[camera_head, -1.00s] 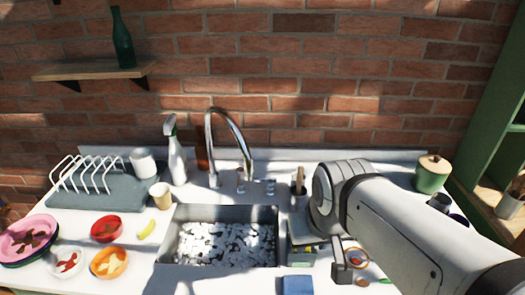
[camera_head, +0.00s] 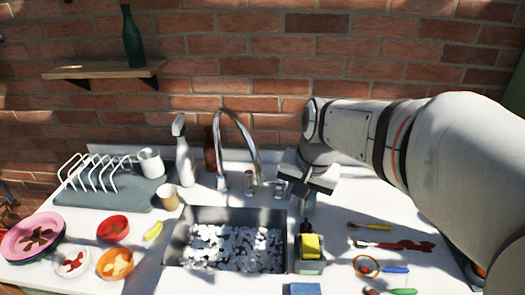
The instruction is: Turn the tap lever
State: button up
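The chrome tap has a tall arched spout (camera_head: 237,132) behind the sink. Small metal fittings stand at its base, one in the middle (camera_head: 250,182) and one on the right (camera_head: 280,188). Which of them is the lever is too small to tell. My gripper (camera_head: 305,195) points down just right of the right-hand fitting, close to it. Whether they touch cannot be told. Its fingers are small and partly dark, so I cannot see if they are apart.
The sink (camera_head: 190,215) holds white and dark patterned contents. A spray bottle (camera_head: 183,158) and brown bottle stand left of the tap. A holder with a yellow sponge (camera_head: 311,245) stands below my gripper. Utensils (camera_head: 395,246) lie on the right counter. The brick wall is behind.

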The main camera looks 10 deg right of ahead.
jog(key=w+d+f+m+g+y, duration=0.1)
jog(key=w+f+m, duration=0.2)
jog(key=w+m, duration=0.8)
jog(key=m+y, duration=0.2)
jog(key=m, duration=0.2)
send_near(277, 182)
jog(key=f, duration=0.1)
jog(key=shift+w+a+f+g+y, duration=0.15)
jog(key=shift+w+f+g+y, duration=0.2)
jog(key=shift+f, duration=0.2)
jog(key=p+x, duration=0.1)
jog(key=x, duration=0.6)
jog(key=shift+w+f+p, duration=0.1)
jog(key=shift+f+p, duration=0.05)
jog(key=shift+p, duration=0.15)
grip_shut()
